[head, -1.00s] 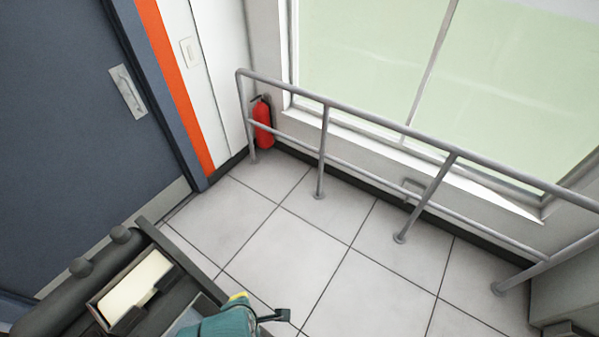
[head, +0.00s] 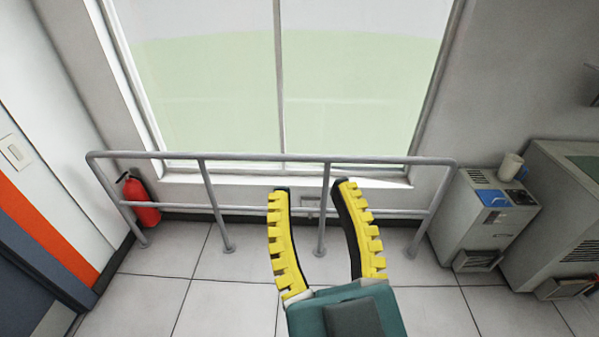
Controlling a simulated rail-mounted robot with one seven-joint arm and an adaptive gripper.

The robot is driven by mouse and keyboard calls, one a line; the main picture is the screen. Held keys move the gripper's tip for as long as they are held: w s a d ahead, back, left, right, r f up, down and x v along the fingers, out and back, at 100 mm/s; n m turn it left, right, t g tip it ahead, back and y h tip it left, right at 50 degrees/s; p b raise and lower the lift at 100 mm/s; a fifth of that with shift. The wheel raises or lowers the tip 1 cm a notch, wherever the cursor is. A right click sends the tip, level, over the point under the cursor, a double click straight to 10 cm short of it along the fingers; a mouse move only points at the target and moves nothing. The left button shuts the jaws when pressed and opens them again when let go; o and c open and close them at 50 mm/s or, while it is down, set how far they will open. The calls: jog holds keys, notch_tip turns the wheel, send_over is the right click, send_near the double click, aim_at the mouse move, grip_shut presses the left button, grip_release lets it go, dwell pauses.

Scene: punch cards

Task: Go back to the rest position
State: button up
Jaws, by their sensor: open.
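My gripper (head: 311,190) is in the lower middle of the head view, with two yellow toothed fingers on a teal body. The fingers point up in the picture, toward the railing and window. They are spread apart with nothing between them; the floor and railing show through the gap.
A grey metal railing (head: 268,157) runs before a large window (head: 350,90). A red fire extinguisher (head: 140,200) hangs at left. Grey cabinets (head: 485,220) stand at right, one with a mug (head: 510,166) and a blue item (head: 493,198) on top. The tiled floor is clear.

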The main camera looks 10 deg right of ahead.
notch_tip(320, 180, up, 22)
jog(key=p, duration=2.1)
